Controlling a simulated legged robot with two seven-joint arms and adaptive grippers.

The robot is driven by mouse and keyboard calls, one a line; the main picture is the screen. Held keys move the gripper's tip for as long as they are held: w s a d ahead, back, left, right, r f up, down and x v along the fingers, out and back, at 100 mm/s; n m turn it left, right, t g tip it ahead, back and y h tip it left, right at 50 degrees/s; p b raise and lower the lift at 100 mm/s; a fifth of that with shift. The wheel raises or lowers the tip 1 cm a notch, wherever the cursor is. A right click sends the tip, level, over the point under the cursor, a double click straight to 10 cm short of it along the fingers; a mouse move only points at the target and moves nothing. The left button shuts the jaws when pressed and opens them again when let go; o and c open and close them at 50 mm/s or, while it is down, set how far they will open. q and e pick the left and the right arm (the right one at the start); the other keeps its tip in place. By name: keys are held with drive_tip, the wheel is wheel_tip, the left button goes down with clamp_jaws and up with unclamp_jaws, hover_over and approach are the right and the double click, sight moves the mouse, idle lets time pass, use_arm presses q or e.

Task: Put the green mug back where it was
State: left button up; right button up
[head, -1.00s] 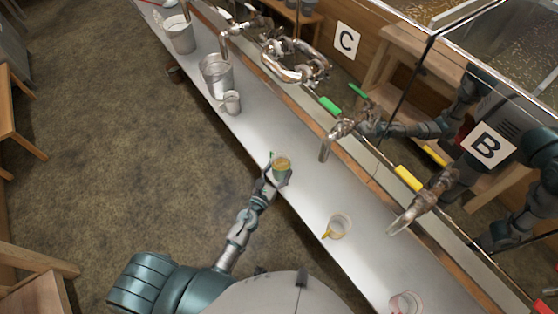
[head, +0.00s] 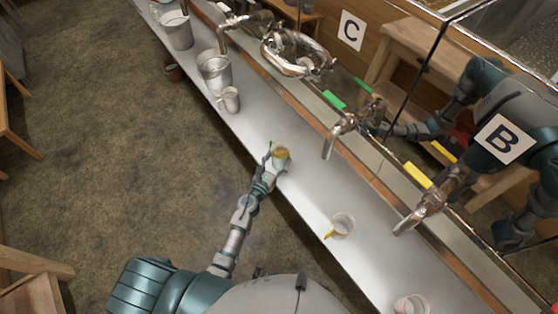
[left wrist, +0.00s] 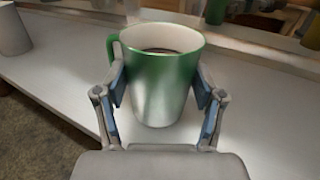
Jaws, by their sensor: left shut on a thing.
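The green mug (left wrist: 160,85) fills the middle of the left wrist view, upright, with dark liquid inside and its handle to the left. In the head view the mug (head: 281,154) is at the edge of the long metal shelf (head: 300,192). My left gripper (head: 274,162) is shut on it, with blue-padded fingers (left wrist: 160,92) on both sides of its body. I cannot tell whether its base touches the shelf.
A mug with a yellow handle (head: 342,225) stands nearer on the shelf, and a pinkish mug (head: 411,304) at the bottom. A pale mug (head: 230,99) and metal buckets (head: 213,70) stand farther along. Taps (head: 340,130) overhang the shelf's back edge.

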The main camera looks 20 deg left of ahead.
use_arm(q)
drive_tip(key=shift+a, duration=0.4)
drive_tip(key=o, duration=1.6)
drive_tip(key=shift+d, duration=0.2)
drive_tip(key=shift+o, duration=0.2)
drive_tip(key=shift+d, duration=0.35)
use_arm(e)
drive_tip(key=shift+w, duration=0.1)
use_arm(q)
drive_tip(key=shift+s+a, duration=0.15)
drive_tip(key=shift+s, duration=0.05)
drive_tip(key=v, duration=0.3)
drive_tip(key=shift+a+f, duration=0.1)
drive_tip(key=shift+a, duration=0.1)
drive_tip(key=b+v, duration=0.2)
drive_tip(key=v, duration=0.6)
drive_tip(key=shift+s, duration=0.3)
use_arm(e)
drive_tip(key=w, duration=0.1)
drive_tip(key=w+r, duration=0.1)
drive_tip(key=w, duration=0.1)
drive_tip(key=w+a, duration=0.1)
drive_tip(key=w, duration=0.1)
drive_tip(key=shift+w+a+r, duration=0.1)
drive_tip(key=shift+w+r, duration=0.05)
drive_tip(key=shift+r, duration=0.25)
